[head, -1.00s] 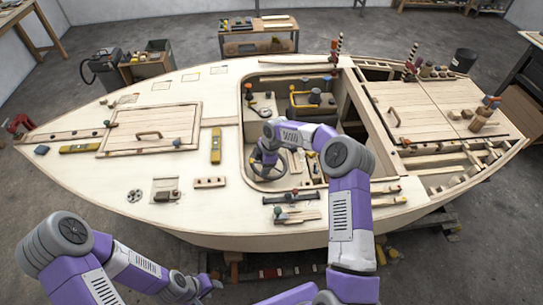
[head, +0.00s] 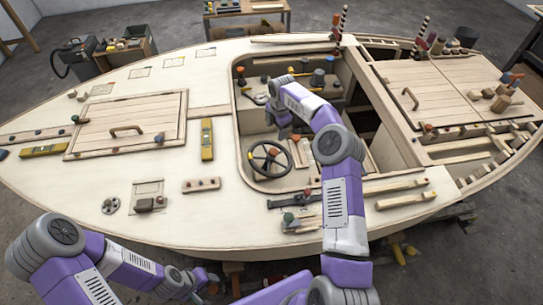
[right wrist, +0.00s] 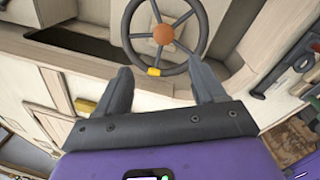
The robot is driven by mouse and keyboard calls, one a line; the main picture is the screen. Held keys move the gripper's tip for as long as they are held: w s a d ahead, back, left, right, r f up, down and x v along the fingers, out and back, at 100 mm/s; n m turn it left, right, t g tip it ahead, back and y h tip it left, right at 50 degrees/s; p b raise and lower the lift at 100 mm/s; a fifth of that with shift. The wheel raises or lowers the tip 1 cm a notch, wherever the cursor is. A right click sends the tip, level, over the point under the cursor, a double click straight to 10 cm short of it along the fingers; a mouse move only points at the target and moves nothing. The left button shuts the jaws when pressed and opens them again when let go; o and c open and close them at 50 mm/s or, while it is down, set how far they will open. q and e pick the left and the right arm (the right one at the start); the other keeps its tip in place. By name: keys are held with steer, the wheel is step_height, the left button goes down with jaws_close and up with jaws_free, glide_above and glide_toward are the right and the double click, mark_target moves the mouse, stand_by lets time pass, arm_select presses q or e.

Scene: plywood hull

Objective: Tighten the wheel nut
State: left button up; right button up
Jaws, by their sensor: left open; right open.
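The steering wheel (head: 254,170) stands in the cockpit opening, dark rimmed and spoked. It fills the top of the right wrist view (right wrist: 128,30), with an orange round nut or cap (right wrist: 163,34) at its hub and a yellow mark (right wrist: 154,72) on the near rim. My right gripper (right wrist: 163,84) is open and empty, its two fingers spread just below the near rim; I cannot tell if they touch it. In the head view my right gripper (head: 273,118) is above the wheel, partly hidden by its wrist. My left gripper (head: 210,281) is low at the hull's near side, open.
The plywood deck (head: 225,225) surrounds the cockpit. A yellow level (head: 207,140), a wooden hatch (head: 127,127) and a strip with knobs (head: 201,185) lie left. Clamps and tools (head: 300,222) lie at the near cockpit edge. Wood strips (head: 410,185) lie right.

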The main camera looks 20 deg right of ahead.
steer(key=b, duration=0.5)
glide_toward(274, 151)
steer(key=shift+s+f, duration=0.1)
steer(key=shift+f, duration=0.6)
arm_select(q)
step_height(274, 151, down, 8)
steer(key=b, duration=0.1)
steer(key=shift+f, duration=0.15)
arm_select(e)
steer(key=f, duration=0.4)
steer(key=w+f, duration=0.1)
steer(key=f, duration=0.2)
steer(key=shift+a+f, duration=0.1)
steer(key=shift+a, duration=0.05)
steer(key=shift+c, duration=0.4)
steer(key=c, duration=1)
